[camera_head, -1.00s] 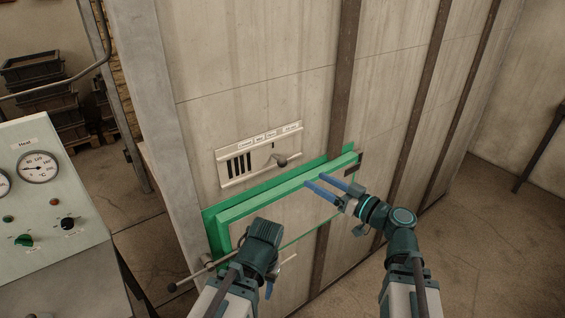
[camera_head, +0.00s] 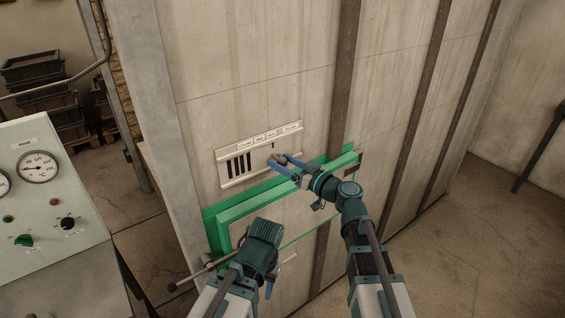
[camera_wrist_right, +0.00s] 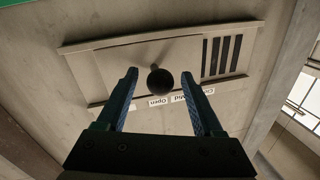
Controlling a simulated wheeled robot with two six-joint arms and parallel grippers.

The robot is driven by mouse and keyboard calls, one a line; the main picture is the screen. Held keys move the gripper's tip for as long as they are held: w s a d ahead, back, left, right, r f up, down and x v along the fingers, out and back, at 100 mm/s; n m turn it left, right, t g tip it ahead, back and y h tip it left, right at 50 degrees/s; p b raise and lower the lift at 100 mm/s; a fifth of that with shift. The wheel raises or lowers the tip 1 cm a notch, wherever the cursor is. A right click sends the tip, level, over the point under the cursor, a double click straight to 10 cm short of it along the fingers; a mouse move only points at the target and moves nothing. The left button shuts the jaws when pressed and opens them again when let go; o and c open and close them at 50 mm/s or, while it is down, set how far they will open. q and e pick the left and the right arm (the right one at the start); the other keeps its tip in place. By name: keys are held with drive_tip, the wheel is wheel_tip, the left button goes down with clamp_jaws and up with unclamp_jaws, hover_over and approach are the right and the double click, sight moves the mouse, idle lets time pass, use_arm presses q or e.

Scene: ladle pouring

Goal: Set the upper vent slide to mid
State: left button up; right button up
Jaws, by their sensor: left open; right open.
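The upper vent slide (camera_head: 234,163) is a pale plate with dark slots at its left and a row of small labels along the top. Its knob sits right of the slots. In the right wrist view the dark round knob (camera_wrist_right: 160,81) stands between the two fingers, apart from both. The plate (camera_wrist_right: 130,58) and labels reading Open and Mid (camera_wrist_right: 177,99) show behind it. My right gripper (camera_head: 279,162) is open around the knob; it also shows in the right wrist view (camera_wrist_right: 160,84). My left gripper (camera_head: 269,288) is low, by the green-framed door, its fingers mostly hidden.
A green-framed door (camera_head: 222,215) lies just below the vent, with a rod handle (camera_head: 190,279) at its lower left. A control panel with a Heat gauge (camera_head: 38,167) stands at the left. Dark crates (camera_head: 35,75) are stacked behind it. Floor is clear at right.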

drive_tip(key=shift+w+a, duration=0.1)
clamp_jaws()
idle(0.4)
idle(1.1)
